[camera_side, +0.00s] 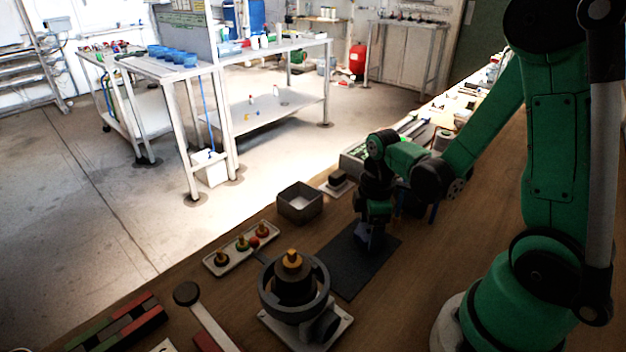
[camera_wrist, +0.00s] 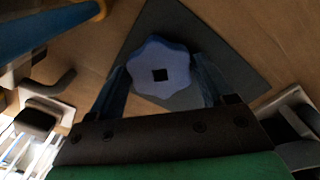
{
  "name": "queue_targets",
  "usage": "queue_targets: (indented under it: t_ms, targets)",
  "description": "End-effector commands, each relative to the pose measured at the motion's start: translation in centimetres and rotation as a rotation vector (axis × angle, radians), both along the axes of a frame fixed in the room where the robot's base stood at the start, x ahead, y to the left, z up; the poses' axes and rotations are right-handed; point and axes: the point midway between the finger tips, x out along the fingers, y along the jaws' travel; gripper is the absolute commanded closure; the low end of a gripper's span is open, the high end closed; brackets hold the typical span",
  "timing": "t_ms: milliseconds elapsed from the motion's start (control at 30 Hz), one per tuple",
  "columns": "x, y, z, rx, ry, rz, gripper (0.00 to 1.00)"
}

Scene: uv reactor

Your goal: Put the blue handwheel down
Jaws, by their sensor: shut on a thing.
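The blue handwheel (camera_wrist: 160,55) is lobed, with a dark square hole in its middle. It sits between the two fingers of my gripper (camera_wrist: 161,80) in the wrist view, and the fingers are shut on it. In the side view my gripper (camera_side: 371,238) points down, low over the dark mat (camera_side: 345,278). Only a small bluish patch of the handwheel shows there. The mat also lies behind the handwheel in the wrist view (camera_wrist: 238,75). I cannot tell whether the handwheel touches the mat.
A grey round fixture (camera_side: 273,296) with a brass top stands left of the mat. The mat's near part is clear.

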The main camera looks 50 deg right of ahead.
Motion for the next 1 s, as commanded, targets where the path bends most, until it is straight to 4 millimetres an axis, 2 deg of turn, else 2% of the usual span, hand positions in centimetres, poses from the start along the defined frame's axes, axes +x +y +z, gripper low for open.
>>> queue_targets:
  t_ms: [100, 133, 200, 567, 767, 1000]
  targets:
    - [0.0, 0.0, -0.3, 0.000, 0.000, 0.000, 0.72]
    - [0.0, 0.0, -0.3, 0.000, 0.000, 0.000, 0.20]
    - [0.0, 0.0, -0.3, 0.000, 0.000, 0.000, 0.00]
    - [0.0, 0.0, 0.1, 0.000, 0.000, 0.000, 0.00]
    - [0.0, 0.0, 2.0, 0.000, 0.000, 0.000, 0.00]
    - [0.0, 0.0, 5.3, 0.000, 0.000, 0.000, 0.00]
